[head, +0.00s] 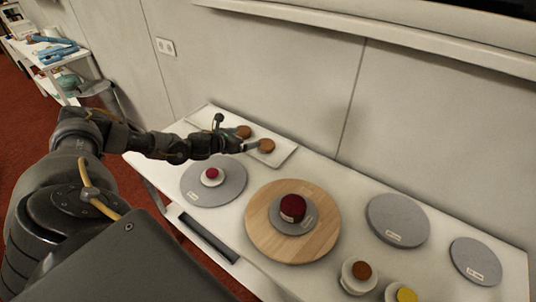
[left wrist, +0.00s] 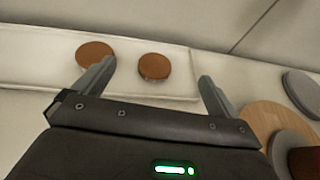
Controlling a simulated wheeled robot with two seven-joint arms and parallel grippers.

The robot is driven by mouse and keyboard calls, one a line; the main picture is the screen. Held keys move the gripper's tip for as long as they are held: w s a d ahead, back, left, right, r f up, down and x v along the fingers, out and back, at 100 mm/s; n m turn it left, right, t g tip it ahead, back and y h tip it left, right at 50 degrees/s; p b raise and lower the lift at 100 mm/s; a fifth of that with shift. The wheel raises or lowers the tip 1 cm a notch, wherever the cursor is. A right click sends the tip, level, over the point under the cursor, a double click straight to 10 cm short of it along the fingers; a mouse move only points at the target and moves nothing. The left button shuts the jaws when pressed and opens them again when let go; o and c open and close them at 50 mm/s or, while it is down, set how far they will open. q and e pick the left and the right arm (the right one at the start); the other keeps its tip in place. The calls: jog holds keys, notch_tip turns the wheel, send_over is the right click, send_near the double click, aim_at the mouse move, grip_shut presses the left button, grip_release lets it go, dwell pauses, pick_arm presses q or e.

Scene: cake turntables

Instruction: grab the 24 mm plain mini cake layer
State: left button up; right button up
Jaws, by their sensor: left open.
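Two plain brown mini cake layers lie on a long white tray (head: 287,154) by the wall. One layer (head: 243,132) is farther left and the other (head: 266,146) is nearer the tray's right end. The left wrist view shows the left layer (left wrist: 93,54) and the right layer (left wrist: 154,67). I cannot read which is 24 mm. My left gripper (left wrist: 157,72) is open and empty. The right layer appears between its fingers, and the left layer appears beside the left fingertip. My right gripper is not in view.
A grey turntable (head: 232,187) bears a small red-topped cake. A wooden board (head: 262,243) bears a grey disc with a dark red cake. Two more grey discs (head: 398,222) (head: 476,262) are bare. Small brown-topped (head: 361,271) and yellow-topped (head: 405,295) items stand at the front.

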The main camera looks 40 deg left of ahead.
pick_arm(q)
jog(key=b, duration=0.5)
send_near(264, 145)
jog(key=shift+s+a, duration=0.35)
jog(key=shift+s, duration=0.25)
jog(key=shift+f, duration=0.25)
jog(key=shift+w+d, duration=0.1)
jog(key=shift+w, duration=0.2)
jog(key=x, duration=0.4)
jog(key=shift+w+f+p, duration=0.1)
jog(key=shift+w+p, duration=0.25)
jog(key=shift+r+p+x, duration=0.1)
jog(key=shift+p+x, duration=0.15)
jog(key=shift+x, duration=1.1)
jog(key=shift+r+p+x, duration=0.15)
jog(key=shift+p+x, duration=0.1)
jog(key=shift+x, duration=1.15)
jog(key=shift+w+d, duration=0.1)
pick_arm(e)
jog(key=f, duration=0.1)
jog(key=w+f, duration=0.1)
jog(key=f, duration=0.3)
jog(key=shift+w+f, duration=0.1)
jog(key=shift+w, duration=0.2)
pick_arm(q)
jog(key=c, duration=1.1)
jog(key=shift+o, duration=0.2)
